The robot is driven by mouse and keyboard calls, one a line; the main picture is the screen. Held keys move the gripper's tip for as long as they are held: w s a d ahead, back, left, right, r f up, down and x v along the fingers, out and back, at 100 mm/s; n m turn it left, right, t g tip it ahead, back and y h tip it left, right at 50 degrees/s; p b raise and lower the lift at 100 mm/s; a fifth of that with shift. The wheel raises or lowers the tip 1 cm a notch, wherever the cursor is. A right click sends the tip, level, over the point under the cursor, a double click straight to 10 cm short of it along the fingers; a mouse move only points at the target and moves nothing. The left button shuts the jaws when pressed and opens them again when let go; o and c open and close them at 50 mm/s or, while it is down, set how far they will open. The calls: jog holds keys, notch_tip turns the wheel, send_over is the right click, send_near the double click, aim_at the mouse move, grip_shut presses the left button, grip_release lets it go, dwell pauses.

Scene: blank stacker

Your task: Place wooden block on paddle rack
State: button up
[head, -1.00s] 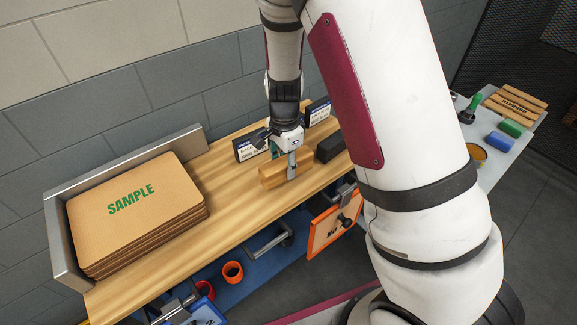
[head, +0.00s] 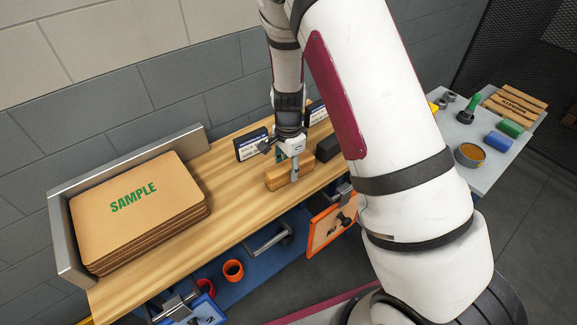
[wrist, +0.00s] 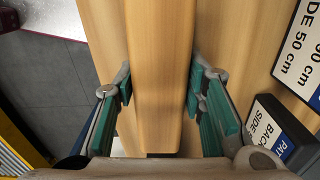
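The wooden block (head: 277,180) is a plain light brown bar on the workbench, in front of the black block. My gripper (head: 294,170) comes down over it from above, one finger on its near side. In the wrist view the block (wrist: 162,70) runs between the teal finger pads, and my gripper (wrist: 160,92) appears closed against both its sides. Whether its underside touches the bench is hard to tell. I cannot identify the paddle rack for certain; an orange-framed paddle (head: 324,232) hangs at the bench's front, with its lettering partly hidden.
The workbench (head: 232,205) has a stack of SAMPLE boards (head: 140,190) at left. A dark label box (head: 250,144) and a black block (head: 328,148) stand close to my gripper. A side table (head: 463,132) with small items is at right.

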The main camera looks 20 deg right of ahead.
aim_at(288, 163)
jog(key=shift+o, duration=1.1)
jog(key=s+r+n+t+y+b, duration=0.1)
jog(key=s+r+n, duration=0.3)
jog(key=r, duration=0.9)
jog(key=s+r+n+t, duration=0.1)
jog(key=s+r+n, duration=0.3)
jog(key=r, duration=1)
jog(key=s+r+n+t, duration=0.1)
jog(key=s+r+n, duration=0.2)
jog(key=s, duration=0.4)
jog(key=s+r+n+t+h, duration=0.1)
jog(key=s+r+n+t, duration=0.1)
jog(key=s, duration=0.6)
jog(key=shift+s+r+n+t, duration=0.3)
jog(key=shift+r+n, duration=0.55)
jog(key=shift+n, duration=0.25)
